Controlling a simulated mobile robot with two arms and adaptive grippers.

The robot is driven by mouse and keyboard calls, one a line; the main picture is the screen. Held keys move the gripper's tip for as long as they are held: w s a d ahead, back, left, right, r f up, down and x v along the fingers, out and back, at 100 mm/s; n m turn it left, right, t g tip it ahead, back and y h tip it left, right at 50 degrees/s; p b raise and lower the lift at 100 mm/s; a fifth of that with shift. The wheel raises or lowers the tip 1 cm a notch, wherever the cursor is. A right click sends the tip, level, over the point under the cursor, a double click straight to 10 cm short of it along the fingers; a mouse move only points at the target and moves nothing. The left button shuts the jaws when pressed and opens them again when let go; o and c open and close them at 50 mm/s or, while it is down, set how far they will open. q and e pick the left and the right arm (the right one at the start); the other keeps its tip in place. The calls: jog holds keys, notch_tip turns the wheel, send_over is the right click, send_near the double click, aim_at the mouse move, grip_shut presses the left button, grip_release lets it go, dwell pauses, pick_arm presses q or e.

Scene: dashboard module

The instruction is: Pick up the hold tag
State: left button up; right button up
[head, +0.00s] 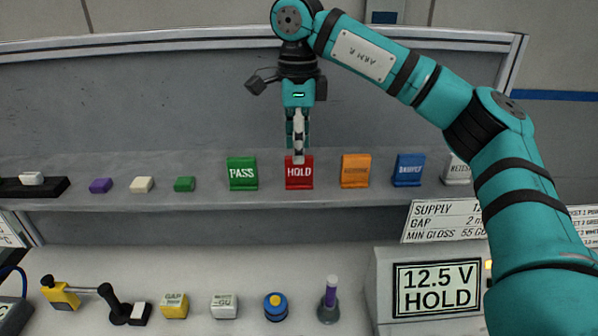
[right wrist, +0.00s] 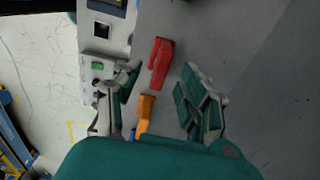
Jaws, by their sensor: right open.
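The red hold tag (head: 299,178) stands on the grey shelf, between the green PASS tag (head: 242,174) and an orange tag (head: 355,171). In the right wrist view the red tag (right wrist: 160,62) shows ahead, between the spread fingertips. My right gripper (head: 298,158) points down at the hold tag, its fingers overlapping the tag's top edge in the head view. The gripper (right wrist: 160,80) is open and holds nothing. I cannot tell whether a finger touches the tag. My left gripper is not in view.
A blue tag (head: 408,170) and a white tag (head: 457,170) stand farther right on the shelf (head: 330,201). Small purple, cream and green blocks lie to the left. Below are several tools and a display (head: 437,289) reading "12.5 V HOLD". A back panel rises behind the shelf.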

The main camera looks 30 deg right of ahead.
aim_at(299, 182)
jog(key=f, duration=0.1)
jog(key=f+p, duration=0.1)
jog(key=f, duration=0.1)
jog(key=f+p, duration=0.1)
jog(key=shift+d+f, duration=0.2)
jog(key=shift+d, duration=0.05)
jog(key=shift+f, duration=0.2)
jog(key=shift+a, duration=0.1)
jog(key=c, duration=0.4)
grip_shut()
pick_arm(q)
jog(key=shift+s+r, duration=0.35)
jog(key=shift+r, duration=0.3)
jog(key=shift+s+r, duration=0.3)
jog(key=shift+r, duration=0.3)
